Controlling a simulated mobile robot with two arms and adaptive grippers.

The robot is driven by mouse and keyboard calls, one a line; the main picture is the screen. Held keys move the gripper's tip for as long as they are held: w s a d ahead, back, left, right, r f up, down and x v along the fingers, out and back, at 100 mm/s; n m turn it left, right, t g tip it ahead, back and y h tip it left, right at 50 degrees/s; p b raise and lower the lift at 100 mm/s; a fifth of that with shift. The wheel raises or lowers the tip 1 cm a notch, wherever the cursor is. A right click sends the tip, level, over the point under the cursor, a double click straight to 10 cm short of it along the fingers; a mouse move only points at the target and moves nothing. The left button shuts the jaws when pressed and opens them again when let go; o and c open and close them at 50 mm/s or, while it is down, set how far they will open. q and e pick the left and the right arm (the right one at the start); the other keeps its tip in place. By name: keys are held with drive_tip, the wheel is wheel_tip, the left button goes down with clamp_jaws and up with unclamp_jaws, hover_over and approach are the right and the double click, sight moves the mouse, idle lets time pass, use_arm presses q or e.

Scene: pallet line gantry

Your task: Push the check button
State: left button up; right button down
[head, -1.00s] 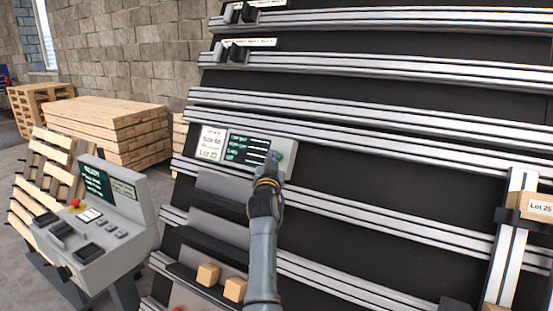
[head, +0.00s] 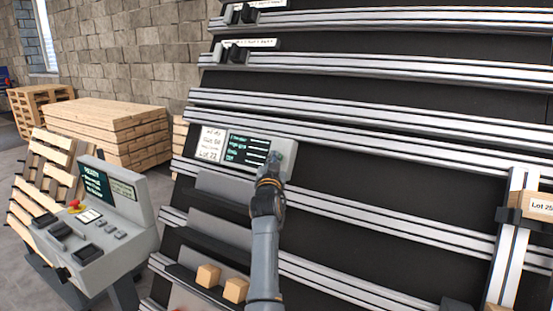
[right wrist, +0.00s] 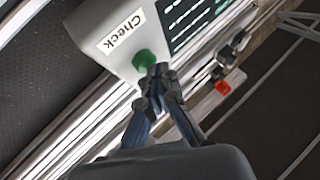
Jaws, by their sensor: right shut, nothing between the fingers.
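The check button is a round green knob (right wrist: 145,60) beside a white "Check" label (right wrist: 121,31), on the light grey panel box (right wrist: 97,14) in the right wrist view. In the head view, this panel box (head: 289,147) is on the rack, with a dark screen (head: 247,149) at its left. My right gripper (right wrist: 160,70) is shut and empty, its fingertips right at the button's edge. I cannot tell whether they touch it. It also shows in the head view (head: 271,163), in front of the panel's right end, partly hiding the button. My left gripper is not in view.
Metal rails (head: 400,108) cross the dark sloped rack above and below the panel. Two small wooden blocks (head: 235,289) sit on a lower ledge. A control console (head: 105,235) with a red button stands at the left.

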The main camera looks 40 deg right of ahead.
drive_tip(key=shift+d+f, duration=0.1)
drive_tip(key=shift+d, duration=0.15)
drive_tip(key=shift+a, duration=0.1)
idle(0.5)
drive_tip(key=shift+s+a+r, duration=0.2)
drive_tip(key=shift+a+r, duration=0.25)
drive_tip(key=shift+a, duration=0.25)
drive_tip(key=shift+s+a+r+p, duration=0.25)
drive_tip(key=shift+a+r, duration=0.1)
drive_tip(key=shift+a, duration=0.35)
drive_tip(key=shift+s+a+r+p, duration=0.15)
drive_tip(key=shift+a+r+p, duration=0.2)
drive_tip(key=shift+a, duration=0.35)
drive_tip(key=shift+s+a+r+p, duration=0.2)
drive_tip(key=shift+a+r, duration=0.2)
drive_tip(key=shift+a, duration=0.3)
